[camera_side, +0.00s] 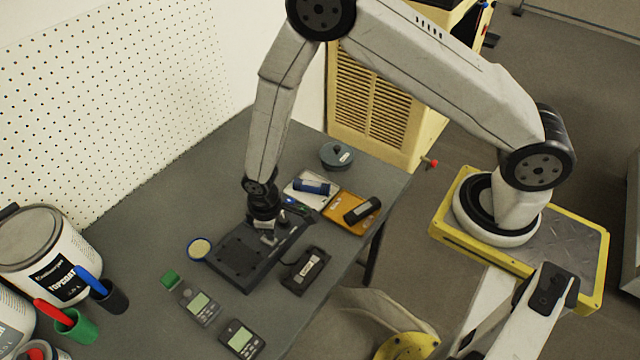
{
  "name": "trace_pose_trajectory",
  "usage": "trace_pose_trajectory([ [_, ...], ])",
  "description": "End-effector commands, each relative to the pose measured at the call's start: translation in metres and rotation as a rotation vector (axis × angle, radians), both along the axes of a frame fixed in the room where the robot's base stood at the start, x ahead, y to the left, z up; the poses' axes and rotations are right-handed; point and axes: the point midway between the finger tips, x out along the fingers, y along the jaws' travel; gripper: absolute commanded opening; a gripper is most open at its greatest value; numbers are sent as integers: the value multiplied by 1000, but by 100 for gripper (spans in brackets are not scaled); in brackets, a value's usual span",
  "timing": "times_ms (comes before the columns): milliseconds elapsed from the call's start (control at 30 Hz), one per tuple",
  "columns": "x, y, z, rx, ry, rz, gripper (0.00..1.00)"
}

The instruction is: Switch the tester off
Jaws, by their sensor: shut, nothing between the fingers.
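A dark flat bench device (237,262) lies in the middle of the table, with a small blue light near its far end; it looks like the tester, though I read no label on it. My gripper (268,238) points down over the middle of this device, shut and empty. I cannot tell whether its fingertips touch the device. The arm's end and the fingers hide part of the device's top, and I cannot make out the switch or its position.
A black module (304,270) lies right of the device. Two handheld meters (198,306) (240,339) lie in front. A white tray (296,196) holds a blue cylinder; an orange tray (340,222) holds a black part. A grey round container (336,155) stands behind. Paint cans (45,255) stand left.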

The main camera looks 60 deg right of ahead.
Motion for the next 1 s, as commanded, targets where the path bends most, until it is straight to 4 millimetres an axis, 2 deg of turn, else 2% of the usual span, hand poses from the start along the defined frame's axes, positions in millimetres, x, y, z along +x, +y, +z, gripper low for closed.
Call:
trace_pose_trajectory([
  [1000,0,0,-11,0,0,0,0],
])
